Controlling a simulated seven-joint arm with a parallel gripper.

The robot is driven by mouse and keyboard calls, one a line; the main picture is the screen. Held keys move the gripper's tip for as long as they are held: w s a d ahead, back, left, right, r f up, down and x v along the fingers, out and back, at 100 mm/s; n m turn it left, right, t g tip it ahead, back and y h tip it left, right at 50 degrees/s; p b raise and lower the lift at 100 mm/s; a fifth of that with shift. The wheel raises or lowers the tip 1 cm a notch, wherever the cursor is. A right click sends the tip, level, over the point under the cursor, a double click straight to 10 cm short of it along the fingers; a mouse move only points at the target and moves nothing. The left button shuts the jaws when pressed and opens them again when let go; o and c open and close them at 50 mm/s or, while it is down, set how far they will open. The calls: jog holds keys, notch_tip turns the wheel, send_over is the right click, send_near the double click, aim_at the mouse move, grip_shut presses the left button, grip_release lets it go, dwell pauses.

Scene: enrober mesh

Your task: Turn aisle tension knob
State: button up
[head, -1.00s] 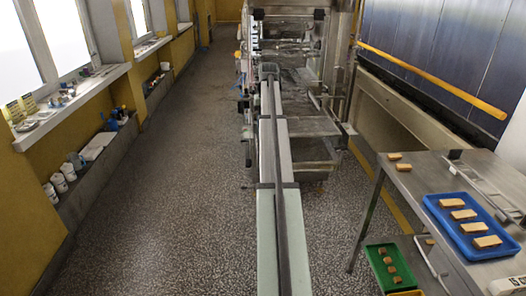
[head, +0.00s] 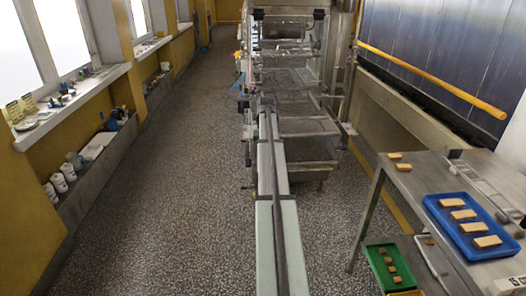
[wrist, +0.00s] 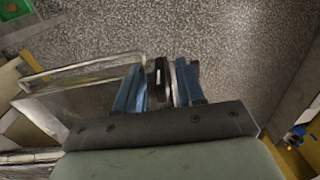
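The steel enrober (head: 290,70) stands ahead in the head view, with stacked mesh shelves. Small fittings (head: 243,88), one of them bluish, show on its left, aisle side; I cannot single out the tension knob among them. My arm reaches toward the machine, and its far end hides part of the front. In the wrist view my gripper (wrist: 158,82) has two blue fingers spread apart. A narrow black and grey part (wrist: 160,72) shows between them; I cannot tell whether it is the knob or whether a finger touches it. A steel-framed mesh panel (wrist: 75,88) lies left of the fingers.
The speckled aisle floor (head: 180,180) is free on the left, beside a windowed wall with a ledge (head: 75,95). On the right a steel table (head: 405,185) carries a blue tray (head: 432,207) of bars. A green tray (head: 370,262) sits lower down.

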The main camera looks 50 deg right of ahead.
jog(key=shift+f, duration=0.2)
grip_shut()
dwell(0.3)
jog(key=g+h, duration=0.3)
jog(key=shift+w+a+g+h, duration=0.25)
jog(key=shift+w+g+h, duration=0.05)
jog(key=shift+w+a+f+g+h, duration=0.1)
jog(key=shift+f+g+h, duration=0.05)
jog(key=shift+g+h, duration=1.35)
